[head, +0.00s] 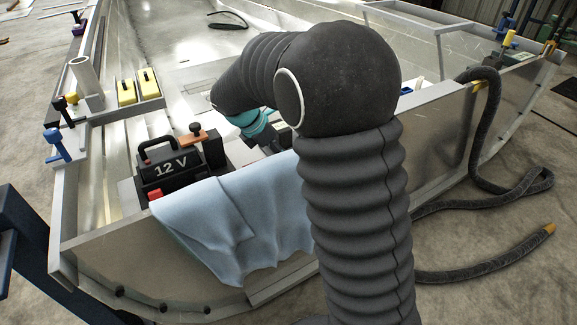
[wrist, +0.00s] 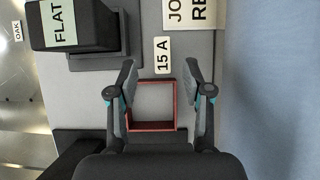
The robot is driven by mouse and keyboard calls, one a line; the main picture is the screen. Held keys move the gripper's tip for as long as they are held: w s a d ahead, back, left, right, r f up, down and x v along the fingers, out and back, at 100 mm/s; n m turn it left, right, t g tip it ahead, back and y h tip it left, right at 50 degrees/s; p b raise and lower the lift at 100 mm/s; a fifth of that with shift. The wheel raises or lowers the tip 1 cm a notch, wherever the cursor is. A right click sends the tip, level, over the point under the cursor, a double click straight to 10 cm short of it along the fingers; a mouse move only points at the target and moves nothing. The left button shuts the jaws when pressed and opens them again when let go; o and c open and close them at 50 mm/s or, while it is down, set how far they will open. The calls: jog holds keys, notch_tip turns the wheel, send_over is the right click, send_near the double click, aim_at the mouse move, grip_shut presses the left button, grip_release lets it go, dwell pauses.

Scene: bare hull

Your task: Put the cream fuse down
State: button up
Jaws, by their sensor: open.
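My gripper (wrist: 160,75) is open, with its two fingers spread on either side of a square red-rimmed frame (wrist: 153,128). The grey inside of the frame looks bare, and nothing is visible between the fingers. A "15 A" label (wrist: 162,56) lies just beyond the frame. I cannot make out the cream fuse in either view. In the head view my gripper (head: 270,145) is low inside the hull, mostly hidden behind my arm, near the blue cloth.
A black "12 V" battery (head: 170,168) stands left of my gripper. A light blue cloth (head: 225,225) drapes over the hull edge. The wrist view shows a black block labelled "FLAT" (wrist: 90,25) at upper left. Yellow blocks (head: 148,84) and clamps line the left side.

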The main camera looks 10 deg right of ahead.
jog(key=shift+b+x, duration=0.35)
jog(key=shift+x, duration=2.3)
jog(key=shift+c, duration=0.2)
grip_shut()
